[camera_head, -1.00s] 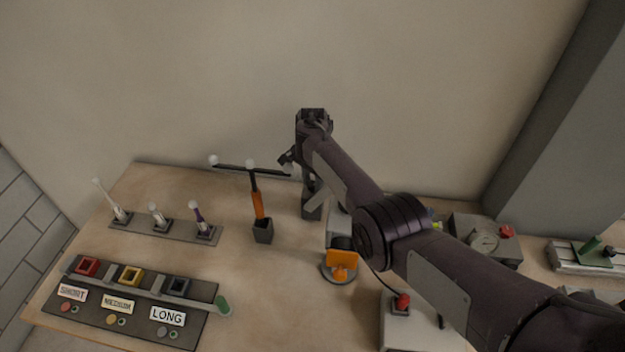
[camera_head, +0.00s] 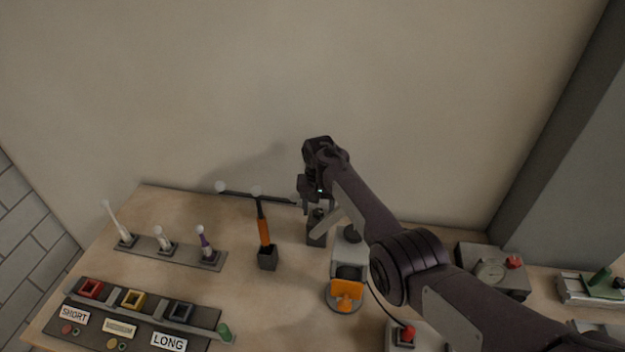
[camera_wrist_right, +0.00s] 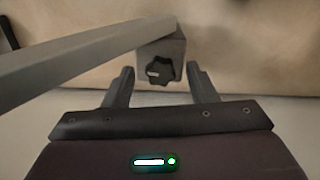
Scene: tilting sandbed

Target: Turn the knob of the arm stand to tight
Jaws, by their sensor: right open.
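The arm stand (camera_head: 316,232) is a grey block at the back of the table, with a light grey bar slanting from it. In the right wrist view its black lobed knob (camera_wrist_right: 159,71) sits on the face of the grey block (camera_wrist_right: 176,48), with a small pale mark on the knob. My right gripper (camera_wrist_right: 161,72) is open, one finger to each side of the knob in that view, with a gap on both sides. In the head view my right gripper (camera_head: 310,206) points down just above the stand and hides its top, including the knob. My left gripper is not in view.
An orange-fronted device (camera_head: 346,294) and a box with a red button (camera_head: 405,336) stand in front. A wall rises right behind the table.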

